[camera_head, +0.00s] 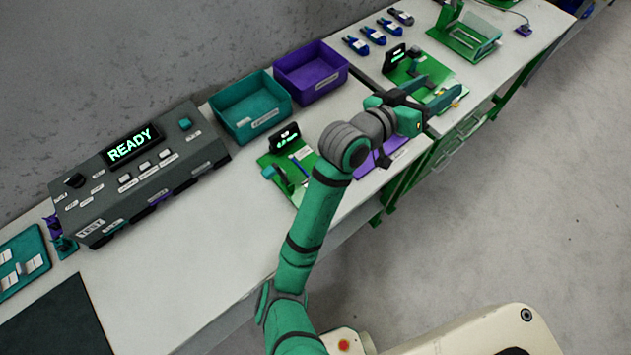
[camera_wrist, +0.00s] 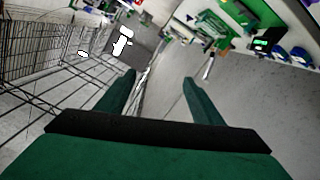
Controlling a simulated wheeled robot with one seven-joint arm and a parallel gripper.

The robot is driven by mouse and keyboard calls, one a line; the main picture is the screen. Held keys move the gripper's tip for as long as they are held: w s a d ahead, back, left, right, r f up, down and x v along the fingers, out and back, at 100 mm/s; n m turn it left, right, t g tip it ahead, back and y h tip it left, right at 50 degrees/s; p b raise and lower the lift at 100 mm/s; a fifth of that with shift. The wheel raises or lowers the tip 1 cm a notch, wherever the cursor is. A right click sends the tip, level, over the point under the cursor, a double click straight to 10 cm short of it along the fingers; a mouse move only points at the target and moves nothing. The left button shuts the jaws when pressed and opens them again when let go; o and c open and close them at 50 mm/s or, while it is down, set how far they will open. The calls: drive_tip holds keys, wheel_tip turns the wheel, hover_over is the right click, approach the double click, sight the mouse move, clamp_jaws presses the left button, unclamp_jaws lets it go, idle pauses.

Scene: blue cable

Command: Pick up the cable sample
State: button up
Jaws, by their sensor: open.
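My gripper (camera_head: 440,88) is over the right part of the bench in the head view, above or beside a green fixture there. In the wrist view my gripper (camera_wrist: 158,76) has its two green fingers spread apart with nothing between them. I cannot tell for sure which thing is the cable sample. Several small blue-and-black pieces (camera_head: 373,36) lie in a row at the back of the bench, left of and beyond my gripper. Blue pieces (camera_wrist: 299,56) also show at the right edge of the wrist view.
A teal bin (camera_head: 243,128) and a purple bin (camera_head: 325,88) stand along the back. A grey test box (camera_head: 95,214) reading READY stands at left. Green fixtures with dark displays (camera_head: 285,136) stand on the bench.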

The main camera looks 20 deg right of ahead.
drive_tip(key=s+a+f+m+g+y, duration=0.2)
drive_tip(key=a+f+m+g+y, duration=0.25)
drive_tip(key=f+y, duration=0.3)
drive_tip(key=w+a+f+y, duration=0.1)
drive_tip(key=a+f+y, duration=0.2)
drive_tip(key=a, duration=0.4)
drive_tip(key=w+a+f+y, duration=0.1)
drive_tip(key=a+f+y, duration=0.2)
drive_tip(key=a+f, duration=0.2)
drive_tip(key=a+f+g+y, duration=0.1)
drive_tip(key=a+f+y, duration=0.2)
drive_tip(key=a, duration=0.6)
drive_tip(key=shift+w+a+f, duration=0.15)
drive_tip(key=shift+w+f, duration=0.25)
drive_tip(key=shift+f, duration=3.05)
drive_tip(key=c, duration=1.3)
drive_tip(key=shift+r, duration=0.1)
